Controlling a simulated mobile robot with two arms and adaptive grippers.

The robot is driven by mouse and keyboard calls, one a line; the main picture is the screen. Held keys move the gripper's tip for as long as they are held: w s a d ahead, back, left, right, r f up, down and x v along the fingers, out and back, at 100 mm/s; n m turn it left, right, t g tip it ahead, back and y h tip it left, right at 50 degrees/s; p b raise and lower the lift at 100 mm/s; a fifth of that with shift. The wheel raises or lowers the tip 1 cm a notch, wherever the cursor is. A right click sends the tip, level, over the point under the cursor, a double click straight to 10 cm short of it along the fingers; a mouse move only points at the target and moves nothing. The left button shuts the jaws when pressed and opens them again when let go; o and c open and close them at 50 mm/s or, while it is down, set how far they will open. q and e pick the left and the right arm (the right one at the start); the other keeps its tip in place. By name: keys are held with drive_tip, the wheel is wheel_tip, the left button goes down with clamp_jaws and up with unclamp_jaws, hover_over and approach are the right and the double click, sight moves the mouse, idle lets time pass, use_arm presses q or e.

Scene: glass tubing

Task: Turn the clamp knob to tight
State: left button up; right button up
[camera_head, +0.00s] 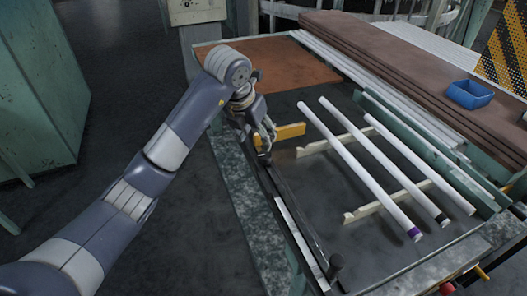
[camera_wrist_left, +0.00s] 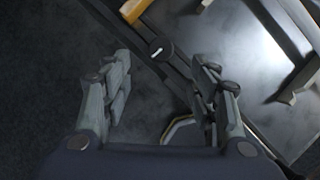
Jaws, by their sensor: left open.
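The clamp knob (camera_wrist_left: 160,48) is a round black knob with a white pointer line, on the dark rail at the table's left edge. In the left wrist view it lies ahead of and between my left gripper's fingers, seemingly apart from both. In the head view the knob (camera_head: 264,159) shows only as a small dark shape just below the fingertips. My left gripper (camera_head: 268,136) is open and empty above the rail. Its two spread fingers also show in the left wrist view (camera_wrist_left: 160,75). My right gripper is in neither view.
A yellow bar (camera_head: 280,136) lies right beside the knob and gripper. Three white tubes (camera_head: 370,165) rest on pale notched supports. A blue bin (camera_head: 470,95) sits at the right.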

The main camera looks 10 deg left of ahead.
sight(264, 155)
use_arm(q)
drive_tip(key=p+x, duration=0.2)
drive_tip(key=x, duration=0.8)
drive_tip(key=shift+d+f, duration=0.15)
drive_tip(key=shift+f, duration=0.15)
drive_tip(key=c, duration=1.1)
